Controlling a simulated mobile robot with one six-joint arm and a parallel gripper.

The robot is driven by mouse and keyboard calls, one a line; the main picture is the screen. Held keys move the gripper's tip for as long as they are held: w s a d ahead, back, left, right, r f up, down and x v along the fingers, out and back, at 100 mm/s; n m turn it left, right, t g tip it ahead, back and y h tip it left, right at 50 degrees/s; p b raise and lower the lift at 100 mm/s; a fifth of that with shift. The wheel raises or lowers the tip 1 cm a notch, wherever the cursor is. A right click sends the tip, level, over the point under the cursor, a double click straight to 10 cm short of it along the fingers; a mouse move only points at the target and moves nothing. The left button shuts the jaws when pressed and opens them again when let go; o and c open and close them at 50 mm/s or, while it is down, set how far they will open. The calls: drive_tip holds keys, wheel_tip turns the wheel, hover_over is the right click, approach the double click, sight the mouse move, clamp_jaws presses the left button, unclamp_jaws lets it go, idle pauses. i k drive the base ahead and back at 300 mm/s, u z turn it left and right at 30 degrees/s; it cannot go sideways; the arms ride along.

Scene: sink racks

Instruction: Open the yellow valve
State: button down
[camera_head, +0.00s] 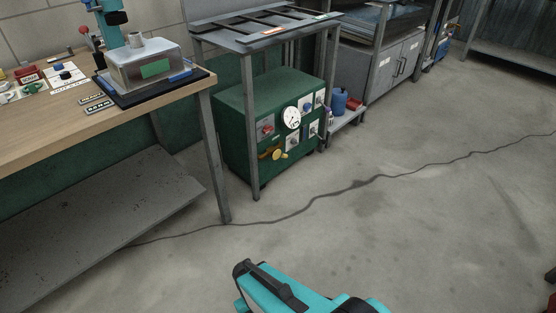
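The yellow valve (278,154) is low on the front of a green cabinet (232,139) under a grey metal frame table. It shows a round yellow knob and an orange-yellow part to its left. It is small, so I cannot tell its exact handle position. A round white gauge (291,117) sits above it to the right. My teal and black arm shows at the bottom centre, well apart from the valve across open floor. I cannot make out any gripper fingers in this view.
A wooden bench (44,130) with a clear-covered box (142,66) stands at left, above a grey lower shelf (107,217). A dark crack crosses the otherwise clear floor (400,235).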

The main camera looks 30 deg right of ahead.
sight(277, 153)
drive_tip(key=z, duration=0.05)
drive_tip(key=i, duration=1.15)
